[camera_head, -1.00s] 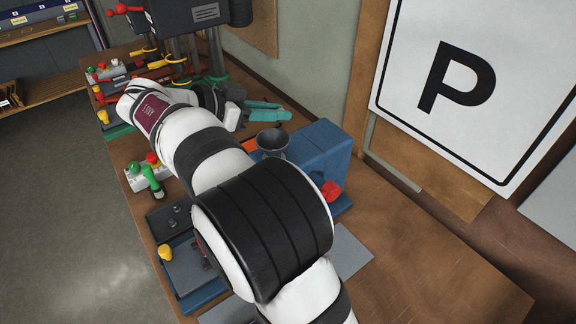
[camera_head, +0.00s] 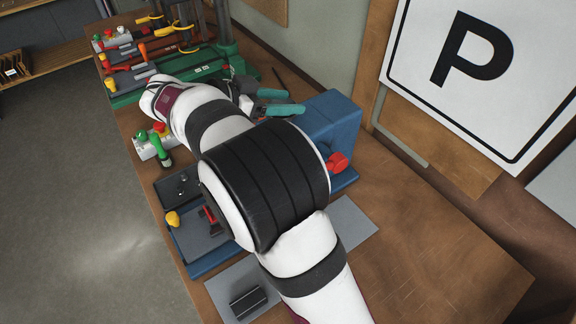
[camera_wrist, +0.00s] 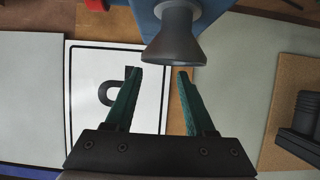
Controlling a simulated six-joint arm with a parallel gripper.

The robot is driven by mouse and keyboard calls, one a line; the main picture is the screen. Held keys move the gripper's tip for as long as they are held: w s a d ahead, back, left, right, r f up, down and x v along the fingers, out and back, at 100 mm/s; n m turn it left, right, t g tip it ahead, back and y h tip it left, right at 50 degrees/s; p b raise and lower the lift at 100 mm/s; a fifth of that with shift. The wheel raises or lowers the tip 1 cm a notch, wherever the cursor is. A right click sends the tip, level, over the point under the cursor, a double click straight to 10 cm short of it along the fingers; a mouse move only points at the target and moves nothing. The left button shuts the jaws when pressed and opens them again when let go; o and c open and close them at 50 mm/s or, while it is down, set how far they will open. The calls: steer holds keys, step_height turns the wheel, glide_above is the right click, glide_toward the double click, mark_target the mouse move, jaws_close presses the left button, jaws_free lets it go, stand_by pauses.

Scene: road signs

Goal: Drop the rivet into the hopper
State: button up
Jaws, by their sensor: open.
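The hopper is a dark grey funnel (camera_wrist: 176,38) on a blue machine body, seen upside down at the top of the wrist view. Its wide mouth faces my fingertips. In the head view my arm hides the funnel, and only the blue machine body (camera_head: 332,122) shows. My gripper (camera_wrist: 160,72) has two green fingers spread apart just short of the funnel's mouth, with nothing visible between them. In the head view the teal fingers (camera_head: 290,102) are above the bench behind the blue body. I see no rivet in either view, and the inside of the funnel is hidden.
A red knob (camera_head: 338,162) sits on the blue machine's front. A control box with a green handle (camera_head: 155,145), a grey press plate (camera_head: 200,240) and green-based tools (camera_head: 170,80) line the bench's left side. The bench's right part (camera_head: 440,240) is clear. A white P sign (camera_head: 470,70) stands behind.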

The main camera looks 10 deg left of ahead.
steer(key=v, duration=1.2)
steer(key=w+d+r+t+y, duration=0.7)
steer(key=w+r+y, duration=0.2)
steer(key=w+r, duration=0.25)
steer(key=s+d+f+n+g, duration=0.1)
steer(key=s+d+f+g, duration=0.4)
steer(key=s+f, duration=0.3)
steer(key=s+d+f+n+g+y, duration=0.1)
steer(key=s+d+f+g, duration=0.4)
steer(key=s, duration=1.1)
steer(key=s+d+f+n+g, duration=0.1)
steer(key=s+d+f+g, duration=0.5)
steer(key=s+f, duration=0.5)
steer(key=shift+s+d+y, duration=0.4)
steer(key=shift+s+d, duration=0.2)
steer(key=shift+s, duration=0.5)
